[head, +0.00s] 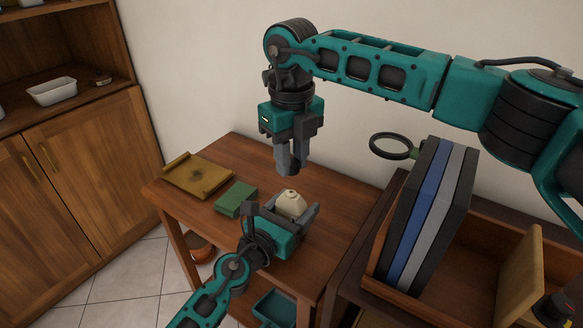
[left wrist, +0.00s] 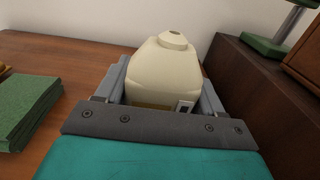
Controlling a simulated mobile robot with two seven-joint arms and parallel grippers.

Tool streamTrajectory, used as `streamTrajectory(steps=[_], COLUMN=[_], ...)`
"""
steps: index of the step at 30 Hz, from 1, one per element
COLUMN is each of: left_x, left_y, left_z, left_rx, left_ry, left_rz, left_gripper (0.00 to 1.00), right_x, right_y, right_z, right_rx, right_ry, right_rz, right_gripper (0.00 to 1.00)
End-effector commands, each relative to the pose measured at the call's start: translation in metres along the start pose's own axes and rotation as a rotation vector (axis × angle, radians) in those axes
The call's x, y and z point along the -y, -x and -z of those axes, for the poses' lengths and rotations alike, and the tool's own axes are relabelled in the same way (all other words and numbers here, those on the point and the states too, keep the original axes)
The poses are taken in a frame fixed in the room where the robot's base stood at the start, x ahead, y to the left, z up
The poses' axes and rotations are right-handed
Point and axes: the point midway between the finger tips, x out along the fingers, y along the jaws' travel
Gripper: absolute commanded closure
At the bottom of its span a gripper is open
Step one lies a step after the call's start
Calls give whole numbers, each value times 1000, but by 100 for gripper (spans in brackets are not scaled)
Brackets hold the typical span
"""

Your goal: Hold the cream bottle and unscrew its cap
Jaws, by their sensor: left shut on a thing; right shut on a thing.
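The cream bottle (head: 291,205) stands upright on the wooden table, and it also shows in the left wrist view (left wrist: 165,75). Its short neck is bare, with a dark opening on top (left wrist: 173,37). My left gripper (head: 284,210) is shut on the bottle's body, one finger on each side. My right gripper (head: 289,168) points down above the bottle, clear of its neck, with its fingers close together. It is shut on the cap, which its fingers mostly hide.
To the right, a wooden box (head: 482,262) holds upright folders (head: 428,215). A round magnifier (head: 391,146) stands behind them. The table's front edge is near the left arm.

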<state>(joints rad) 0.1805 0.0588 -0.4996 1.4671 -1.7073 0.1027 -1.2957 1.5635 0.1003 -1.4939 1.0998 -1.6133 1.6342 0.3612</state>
Motion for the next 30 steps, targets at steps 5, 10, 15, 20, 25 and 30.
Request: streamTrajectory(steps=[5, 10, 15, 20, 25, 30], left_x=[0, 0, 0, 0, 0, 0], left_y=[0, 0, 0, 0, 1, 18], left_z=[0, 0, 0, 0, 0, 0], left_rx=[-1, -1, -1, 0, 0, -3], left_ry=[0, 0, 0, 0, 0, -1], left_rz=[0, 0, 0, 0, 0, -1], left_gripper=[100, 26, 9, 3, 3, 3], right_x=[0, 0, 0, 0, 0, 0], right_y=[7, 6, 6, 6, 6, 10], right_z=[0, 0, 0, 0, 0, 0], right_rx=[-1, -1, -1, -1, -1, -1], right_ry=[1, 1, 1, 1, 1, 1], right_rz=[0, 0, 0, 0, 0, 0], right_gripper=[100, 100, 100, 100, 100, 100])
